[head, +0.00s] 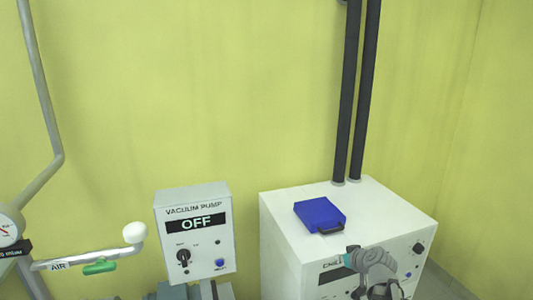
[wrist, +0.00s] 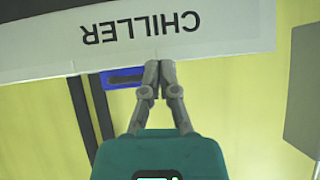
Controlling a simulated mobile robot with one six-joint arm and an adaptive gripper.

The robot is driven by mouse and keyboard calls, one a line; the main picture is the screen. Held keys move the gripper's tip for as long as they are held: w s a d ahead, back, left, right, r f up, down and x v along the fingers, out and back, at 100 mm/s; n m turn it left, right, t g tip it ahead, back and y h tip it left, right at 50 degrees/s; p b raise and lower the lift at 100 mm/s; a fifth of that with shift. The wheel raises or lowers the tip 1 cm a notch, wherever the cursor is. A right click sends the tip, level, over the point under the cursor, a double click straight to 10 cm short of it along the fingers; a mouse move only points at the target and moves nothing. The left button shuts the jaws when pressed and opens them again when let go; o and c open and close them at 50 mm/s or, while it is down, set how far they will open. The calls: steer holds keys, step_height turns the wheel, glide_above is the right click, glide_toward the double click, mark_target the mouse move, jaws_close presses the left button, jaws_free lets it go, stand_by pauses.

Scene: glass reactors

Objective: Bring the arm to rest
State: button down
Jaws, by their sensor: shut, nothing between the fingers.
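The fingertips cannot be made out there.
A blue lid-like piece with a dark handle (head: 318,212) lies on the chiller's top. Two dark pipes (head: 358,95) rise behind it. The vacuum pump box (head: 200,252) reads OFF at the left. An AIR handle (head: 85,260) and gauge (head: 8,226) stand at far left.

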steer(key=s+a+f+m+g+h+p, duration=0.1)
steer(key=s+a+g+h+p, duration=0.1)
steer(key=s+a+g, duration=0.2)
steer(key=s+a+f+m+g+h+p, duration=0.1)
steer(key=s+a+m+g+h+p, duration=0.1)
steer(key=s+g, duration=0.4)
steer(key=s+a+p, duration=0.1)
steer(key=s+a, duration=0.1)
steer(key=s, duration=0.3)
steer(key=shift+s+a, duration=0.2)
steer(key=shift+a, duration=0.2)
stand_by(0.5)
